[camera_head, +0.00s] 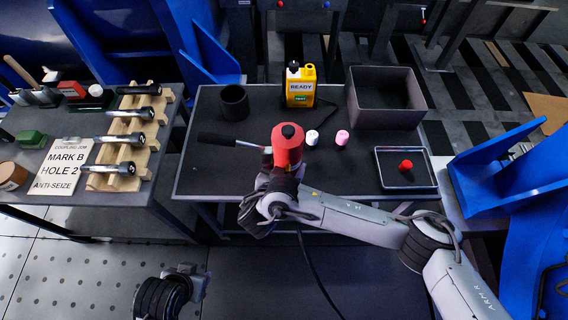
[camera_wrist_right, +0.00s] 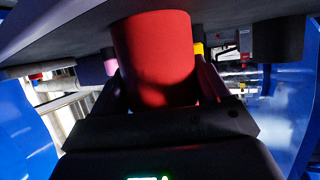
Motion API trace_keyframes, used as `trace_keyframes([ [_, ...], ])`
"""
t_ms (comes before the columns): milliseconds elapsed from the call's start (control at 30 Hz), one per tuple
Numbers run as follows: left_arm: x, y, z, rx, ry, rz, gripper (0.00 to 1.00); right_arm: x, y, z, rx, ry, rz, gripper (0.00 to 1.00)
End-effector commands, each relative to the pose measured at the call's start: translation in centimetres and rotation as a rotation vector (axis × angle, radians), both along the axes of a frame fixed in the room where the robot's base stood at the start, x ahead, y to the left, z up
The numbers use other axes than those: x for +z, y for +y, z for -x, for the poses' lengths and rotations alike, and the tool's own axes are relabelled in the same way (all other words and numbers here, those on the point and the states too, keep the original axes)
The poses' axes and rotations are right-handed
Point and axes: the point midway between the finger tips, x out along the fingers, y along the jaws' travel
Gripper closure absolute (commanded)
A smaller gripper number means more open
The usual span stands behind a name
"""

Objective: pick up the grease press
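In the right wrist view the red body (camera_wrist_right: 155,60) fills the space between the dark fingers (camera_wrist_right: 160,88), and I see no clear gap. Whether they press on it, and whether its base touches the table, I cannot tell. My left gripper (camera_head: 188,278) is low at the front, away from the table; its fingers are unclear.
On the table (camera_head: 200,180) stand a black cup (camera_head: 235,102), a yellow bottle (camera_head: 300,84), white (camera_head: 312,137) and pink (camera_head: 342,137) caps, a grey bin (camera_head: 385,98), and a tray (camera_head: 405,186) with a red knob (camera_head: 406,165). A wooden rack (camera_head: 128,128) of tools is at left.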

Motion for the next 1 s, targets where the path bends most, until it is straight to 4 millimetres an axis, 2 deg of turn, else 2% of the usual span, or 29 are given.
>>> trace_keyframes([
  [33, 0.0, 0.1, 0.0, -0.001, 0.000, -0.002, 0.59, 0.0, 0.0, 0.0, 0.000, 0.000, 0.000, 0.38],
  [267, 0.0, 0.1, 0.0, -0.003, 0.000, -0.004, 0.59, 0.0, 0.0, 0.0, 0.000, 0.000, 0.000, 0.73],
  [667, 0.4, -0.1, 0.0, 0.004, 0.000, 0.005, 0.59, 1.0, 0.0, -0.1, -0.001, -0.006, -0.002, 0.73],
  [1000, 2.3, -0.2, 0.0, 0.006, 0.000, 0.009, 0.59, 4.5, 0.1, -0.1, -0.002, -0.007, -0.005, 0.73],
])
